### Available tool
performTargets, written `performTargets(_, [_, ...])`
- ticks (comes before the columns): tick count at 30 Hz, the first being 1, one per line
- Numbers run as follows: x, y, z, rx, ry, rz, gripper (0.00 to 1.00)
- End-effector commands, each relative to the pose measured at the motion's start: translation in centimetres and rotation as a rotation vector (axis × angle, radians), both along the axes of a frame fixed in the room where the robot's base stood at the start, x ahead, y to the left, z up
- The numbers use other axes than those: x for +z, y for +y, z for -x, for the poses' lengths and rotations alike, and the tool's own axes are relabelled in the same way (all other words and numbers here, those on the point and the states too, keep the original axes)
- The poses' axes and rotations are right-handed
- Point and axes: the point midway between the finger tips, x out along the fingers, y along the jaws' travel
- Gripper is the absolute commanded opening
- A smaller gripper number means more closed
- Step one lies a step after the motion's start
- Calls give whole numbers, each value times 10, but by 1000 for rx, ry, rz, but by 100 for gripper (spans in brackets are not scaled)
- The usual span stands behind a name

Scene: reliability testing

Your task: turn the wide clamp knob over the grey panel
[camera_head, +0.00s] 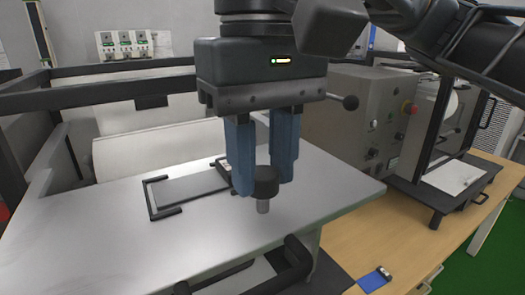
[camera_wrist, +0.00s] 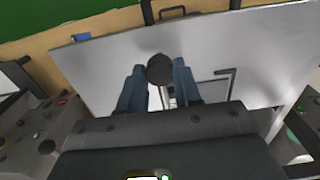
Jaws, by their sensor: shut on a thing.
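My gripper (camera_head: 264,187) points down over the metal tabletop, its two blue fingers on either side of a black round knob (camera_head: 266,178). It is shut on this knob, and a short grey stem shows below it. I cannot tell whether the stem's lower end touches anything. In the wrist view the knob (camera_wrist: 160,70) sits between the fingertips. A flat grey panel (camera_head: 190,188) with black brackets lies on the tabletop, to the left of my gripper. Part of the panel's right end is hidden behind the fingers.
The metal tabletop (camera_head: 345,180) is mostly bare. A black-handled fixture (camera_head: 300,252) stands at its front edge. A grey control box (camera_head: 350,115) with a red button is behind right. A blue item (camera_head: 374,280) lies on the wooden bench. A dark rail (camera_head: 110,98) crosses behind.

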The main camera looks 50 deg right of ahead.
Motion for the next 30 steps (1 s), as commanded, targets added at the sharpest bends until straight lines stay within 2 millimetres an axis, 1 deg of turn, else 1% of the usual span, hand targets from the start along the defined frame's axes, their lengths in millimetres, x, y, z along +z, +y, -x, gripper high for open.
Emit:
performTargets(12, [1,0,-1,-9,-2,0,3])
performTargets(13, [1,0,-1,-9,-2,0,34])
performTargets(18, [1,0,0,-8,-1,-1,50])
performTargets(21, [0,0,0,-8,-1,-1,59])
performTargets(27, [0,0,0,-7,0,-1,59])
performTargets(30, [5,0,-1,-8,-2,0,59])
